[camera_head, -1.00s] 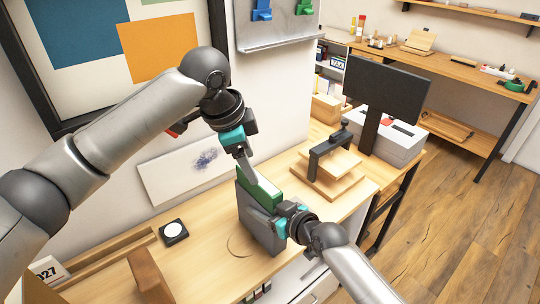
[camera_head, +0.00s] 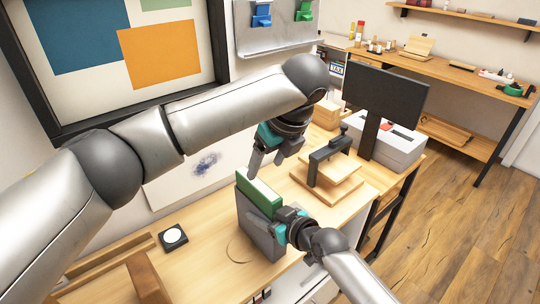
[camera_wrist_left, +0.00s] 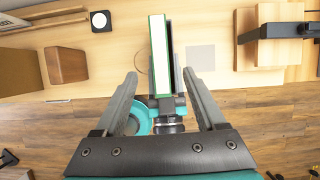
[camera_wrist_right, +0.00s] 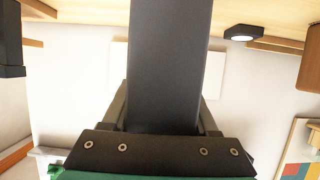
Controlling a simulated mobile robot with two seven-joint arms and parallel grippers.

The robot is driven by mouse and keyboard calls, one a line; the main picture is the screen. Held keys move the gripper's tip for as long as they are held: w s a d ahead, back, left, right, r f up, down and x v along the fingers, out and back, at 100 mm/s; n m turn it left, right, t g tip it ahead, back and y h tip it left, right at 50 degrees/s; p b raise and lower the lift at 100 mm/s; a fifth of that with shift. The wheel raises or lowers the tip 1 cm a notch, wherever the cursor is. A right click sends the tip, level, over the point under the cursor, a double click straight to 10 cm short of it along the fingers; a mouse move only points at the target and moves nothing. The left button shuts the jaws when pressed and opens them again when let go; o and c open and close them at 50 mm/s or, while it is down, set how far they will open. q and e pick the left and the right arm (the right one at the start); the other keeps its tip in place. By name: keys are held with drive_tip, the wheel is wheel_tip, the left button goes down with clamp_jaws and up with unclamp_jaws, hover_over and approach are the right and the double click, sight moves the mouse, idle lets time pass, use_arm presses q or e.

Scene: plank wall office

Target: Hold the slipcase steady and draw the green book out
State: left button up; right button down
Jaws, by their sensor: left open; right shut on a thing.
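The green book (camera_head: 262,203) stands in the dark grey slipcase (camera_head: 258,235), its green cover and pale page edge showing above the case. My right gripper (camera_head: 283,222) is shut on the slipcase, which also fills the space between its fingers in the right wrist view (camera_wrist_right: 170,65). My left gripper (camera_head: 266,166) is open and empty above the book, fingers pointing down. In the left wrist view the book (camera_wrist_left: 158,55) appears between the two spread fingers, with a dark strip of slipcase beside it. I cannot tell how far above it the fingertips are.
A wooden stand with a black clamp (camera_head: 330,165) stands to the right of the slipcase. A black square with a white disc (camera_head: 173,237) and a brown block (camera_head: 147,278) lie to the left. A black monitor (camera_head: 387,95) stands behind.

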sight(258, 184)
use_arm(q)
drive_tip(key=x, duration=0.9)
drive_tip(key=shift+f, duration=0.25)
clamp_jaws()
idle(1.0)
idle(0.5)
